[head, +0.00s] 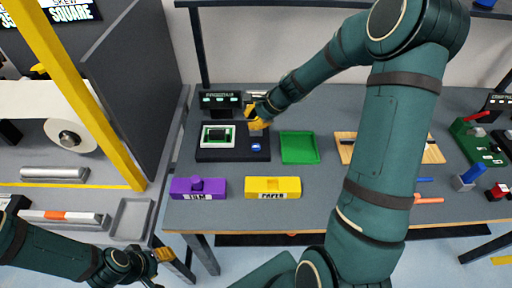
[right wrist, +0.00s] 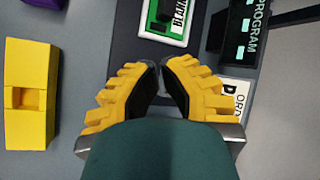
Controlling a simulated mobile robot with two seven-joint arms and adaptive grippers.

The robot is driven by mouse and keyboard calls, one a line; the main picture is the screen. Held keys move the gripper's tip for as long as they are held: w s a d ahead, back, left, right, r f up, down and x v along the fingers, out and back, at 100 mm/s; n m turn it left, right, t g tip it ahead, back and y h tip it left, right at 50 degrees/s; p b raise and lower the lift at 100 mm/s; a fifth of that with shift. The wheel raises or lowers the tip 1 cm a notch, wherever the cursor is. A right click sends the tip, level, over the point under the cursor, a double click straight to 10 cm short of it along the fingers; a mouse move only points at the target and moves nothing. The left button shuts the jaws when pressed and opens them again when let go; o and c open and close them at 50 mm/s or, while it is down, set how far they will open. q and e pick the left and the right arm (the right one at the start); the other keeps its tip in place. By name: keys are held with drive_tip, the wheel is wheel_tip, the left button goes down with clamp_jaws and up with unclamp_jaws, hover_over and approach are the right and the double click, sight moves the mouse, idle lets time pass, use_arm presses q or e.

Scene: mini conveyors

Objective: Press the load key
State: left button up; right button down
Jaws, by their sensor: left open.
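A blue key (head: 256,147) sits on the right part of a black station base (head: 232,157), probably the load key; its label is too small to read. My right gripper (head: 256,121) is above and just behind it in the head view, pointing down, with no contact visible. In the right wrist view the yellow fingers (right wrist: 160,68) are together at their tips with nothing between them. The blue key is not visible there. My left gripper (head: 164,255) is open and empty, low at the left, away from the station.
A green-framed plate (head: 218,136) lies on the station, with a dark display (head: 219,101) behind. A green tray (head: 299,148) is to the right. A purple block (head: 186,188) and a yellow block (head: 273,187) stand in front. A dark panel (head: 135,80) rises at the left.

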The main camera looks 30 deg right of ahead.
drive_tip(key=b, duration=0.5)
hover_over(256, 147)
drive_tip(key=w, duration=0.2)
wheel_tip(256, 147, down, 7)
drive_tip(key=shift+s+r, duration=0.1)
drive_tip(key=shift+a+f+b, duration=0.1)
drive_tip(key=shift+f+b, duration=0.45)
drive_tip(key=shift+b, duration=0.15)
drive_tip(key=c, duration=1.7)
unclamp_jaws()
clamp_jaws()
drive_tip(key=shift+f+b, duration=0.4)
